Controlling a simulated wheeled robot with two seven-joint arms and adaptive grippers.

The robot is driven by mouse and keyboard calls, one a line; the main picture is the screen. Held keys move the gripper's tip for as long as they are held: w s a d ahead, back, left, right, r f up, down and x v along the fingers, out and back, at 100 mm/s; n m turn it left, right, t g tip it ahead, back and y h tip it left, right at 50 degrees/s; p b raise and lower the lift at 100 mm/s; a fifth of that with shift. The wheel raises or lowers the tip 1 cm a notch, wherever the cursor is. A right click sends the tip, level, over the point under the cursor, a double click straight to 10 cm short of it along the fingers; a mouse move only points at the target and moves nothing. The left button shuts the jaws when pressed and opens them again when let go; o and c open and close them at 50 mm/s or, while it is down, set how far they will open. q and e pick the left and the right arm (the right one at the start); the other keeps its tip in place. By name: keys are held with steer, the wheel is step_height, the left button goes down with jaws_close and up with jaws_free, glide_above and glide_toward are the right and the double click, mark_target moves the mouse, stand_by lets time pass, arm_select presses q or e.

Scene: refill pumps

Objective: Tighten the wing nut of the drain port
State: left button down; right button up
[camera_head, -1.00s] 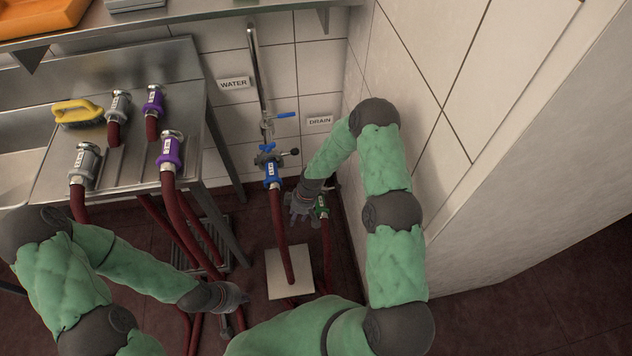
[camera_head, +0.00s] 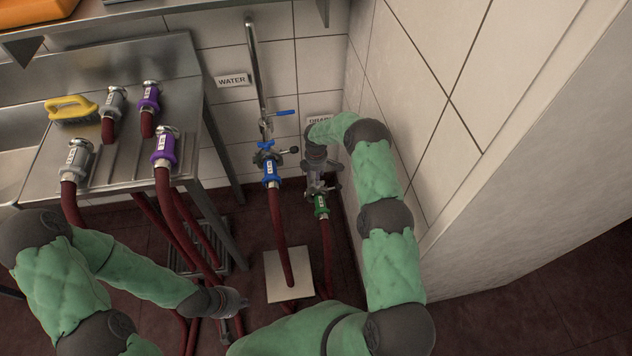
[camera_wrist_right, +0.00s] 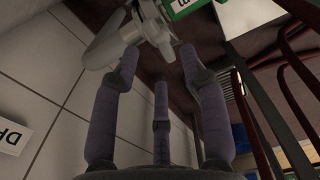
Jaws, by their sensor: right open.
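The drain port's green hose coupling (camera_head: 321,207) is low by the wall, on a dark red hose; part of it also shows at the top of the wrist view (camera_wrist_right: 182,6). A grey metal clamp with its wing nut (camera_wrist_right: 152,28) is beside the green part in the wrist view. My right gripper (camera_head: 318,174) is just above the coupling and partly hides the port. In the wrist view its fingers (camera_wrist_right: 160,58) are spread, with the metal fitting at or just beyond their tips; contact is unclear. My left gripper (camera_head: 232,301) is low over the floor, away from the port.
The blue water coupling (camera_head: 271,173) and its valve stand left of the drain port. The DRAIN sign (camera_head: 319,120) is partly covered by my right arm. The side wall (camera_head: 425,110) is close on the right. A steel table (camera_head: 125,160) holds several couplings at left.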

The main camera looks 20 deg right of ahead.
steer(key=shift+f+b, duration=0.55)
steer(key=shift+f, duration=1.25)
jaws_close()
